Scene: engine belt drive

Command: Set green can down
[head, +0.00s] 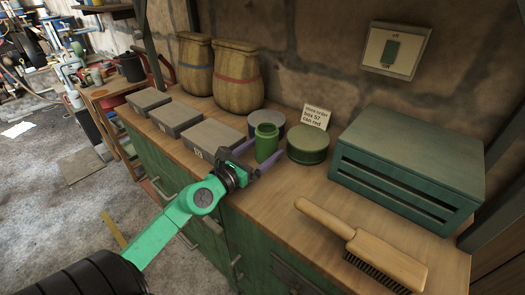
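The green can (266,142) is upright at the middle of the wooden counter, an open-topped cylinder with a narrower neck. My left gripper (262,154) reaches in from the lower left, with one purple finger on each side of the can, and looks shut on it. The near finger hides part of the can's lower side, so I cannot tell whether its base touches the counter. My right gripper is out of view.
A wider dark green round tin (308,144) stands close right of the can, with a grey tin (275,121) and a note card (316,116) behind. Grey boxes (211,138) are to the left, sacks (237,78) behind. A green slatted box (409,167) and brush (362,243) are right.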

